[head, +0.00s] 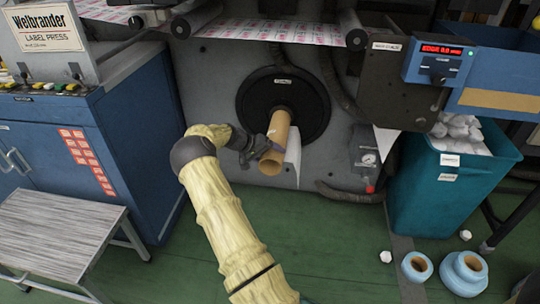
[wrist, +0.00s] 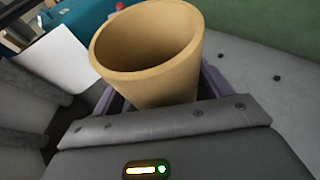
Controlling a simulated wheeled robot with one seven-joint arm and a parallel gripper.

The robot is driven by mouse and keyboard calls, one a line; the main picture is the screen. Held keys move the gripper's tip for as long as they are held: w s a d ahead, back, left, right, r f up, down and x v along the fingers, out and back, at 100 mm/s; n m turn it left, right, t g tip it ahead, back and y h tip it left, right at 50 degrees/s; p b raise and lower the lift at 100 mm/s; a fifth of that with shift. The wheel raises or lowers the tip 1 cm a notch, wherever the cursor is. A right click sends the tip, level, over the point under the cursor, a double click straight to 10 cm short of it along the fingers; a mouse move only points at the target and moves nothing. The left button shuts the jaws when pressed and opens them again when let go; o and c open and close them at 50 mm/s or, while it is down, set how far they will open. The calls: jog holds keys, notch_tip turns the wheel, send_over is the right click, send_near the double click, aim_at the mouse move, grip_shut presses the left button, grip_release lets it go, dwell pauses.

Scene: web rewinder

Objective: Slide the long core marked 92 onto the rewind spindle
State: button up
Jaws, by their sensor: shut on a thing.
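The long tan cardboard core (head: 280,130) is in my gripper (head: 264,148), in front of the round black flange (head: 250,92) of the rewinder. The core's far end overlaps the flange in the head view, and its open near end points down toward me. The spindle is hidden, and I cannot tell whether the core is around it. In the wrist view the core (wrist: 150,80) stands between my purple fingers (wrist: 158,92), its open rim toward the top. The 92 mark is not readable.
A white sheet (head: 294,158) hangs right of the core. A blue cabinet (head: 130,130) and a step (head: 60,235) stand at left. A teal bin (head: 440,190) with white scraps stands at right, with blue rolls (head: 464,273) on the green floor. A gauge box (head: 367,158) is on the panel.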

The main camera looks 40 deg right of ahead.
jog(key=shift+s+f, duration=0.1)
jog(key=shift+f, duration=0.05)
jog(key=o, duration=1.3)
jog(key=shift+a, duration=0.1)
jog(key=p+v, duration=0.5)
jog(key=v, duration=1.2)
jog(key=shift+a, duration=0.1)
